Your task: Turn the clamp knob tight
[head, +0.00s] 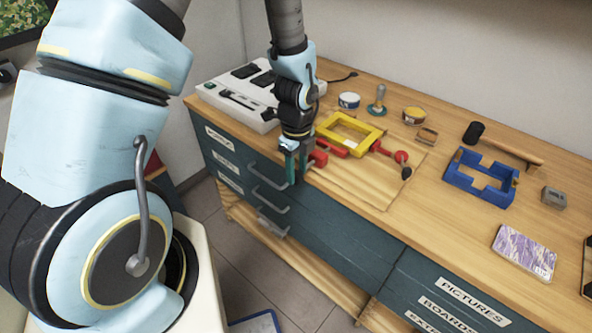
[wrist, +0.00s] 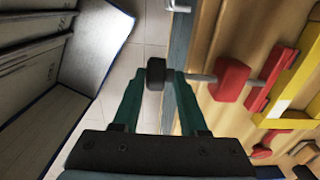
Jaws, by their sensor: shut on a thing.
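My gripper (head: 293,168) points down at the front edge of the bench, its teal fingers just off the red clamp. In the wrist view, my gripper (wrist: 157,80) is shut on the black clamp knob (wrist: 155,72), which sits between the fingertips. A thin metal screw runs from the knob to the red clamp block (wrist: 231,79). The red clamp (head: 319,157) is at the bench edge beside the yellow frame (head: 367,143). The frame also shows in the wrist view (wrist: 300,75). In the head view the fingers hide the knob.
A second red clamp (head: 401,157) with a dark knob is right of the frame. A blue frame (head: 470,180), a mallet (head: 505,147) and several small items lie on the bench. A white device (head: 228,95) stands left. Drawer handles (head: 268,180) stick out below my gripper.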

